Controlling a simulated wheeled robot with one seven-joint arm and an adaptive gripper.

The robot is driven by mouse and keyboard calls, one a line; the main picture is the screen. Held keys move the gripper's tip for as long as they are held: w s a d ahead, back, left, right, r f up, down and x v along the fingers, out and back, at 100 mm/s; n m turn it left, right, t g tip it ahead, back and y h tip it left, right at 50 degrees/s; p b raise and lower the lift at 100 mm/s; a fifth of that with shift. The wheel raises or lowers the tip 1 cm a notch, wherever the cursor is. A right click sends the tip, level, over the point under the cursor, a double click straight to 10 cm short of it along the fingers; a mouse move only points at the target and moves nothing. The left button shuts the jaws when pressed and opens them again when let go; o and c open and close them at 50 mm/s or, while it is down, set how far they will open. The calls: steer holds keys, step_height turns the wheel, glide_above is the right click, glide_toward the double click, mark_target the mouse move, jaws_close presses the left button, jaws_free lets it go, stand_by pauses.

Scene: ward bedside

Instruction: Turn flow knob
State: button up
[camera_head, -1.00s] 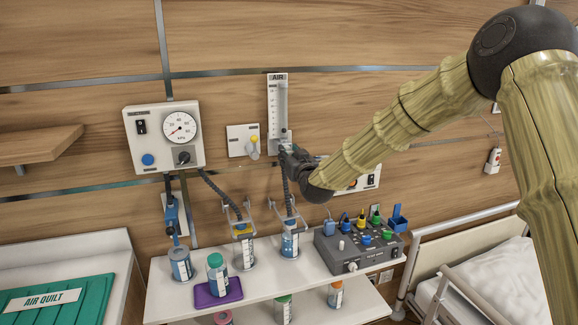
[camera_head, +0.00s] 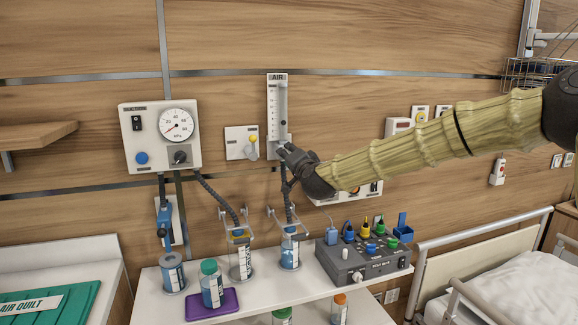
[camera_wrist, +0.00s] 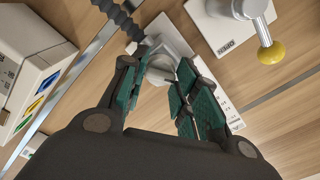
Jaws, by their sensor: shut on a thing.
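The AIR flowmeter (camera_head: 278,105) is a tall clear-fronted white unit on the wood wall in the head view. My gripper (camera_head: 286,151) is at its lower end, and its jaws hide the flow knob there. In the wrist view, the jaws of my gripper (camera_wrist: 164,76), with green pads, sit on either side of a pale grey knob (camera_wrist: 168,66) and are shut on it. How far the knob is turned cannot be seen.
A white plate with a yellow-tipped valve (camera_head: 241,142) is just left of the flowmeter. A gauge box (camera_head: 160,135) hangs further left. Below are a ribbed hose (camera_head: 287,202), jars and a grey control box (camera_head: 362,259) on a white shelf (camera_head: 300,285).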

steer(key=shift+f+m+b, duration=0.15)
steer(key=shift+m+b, duration=2.9)
steer(key=shift+m, duration=0.85)
steer(key=o, duration=1)
steer(key=v, duration=1.2)
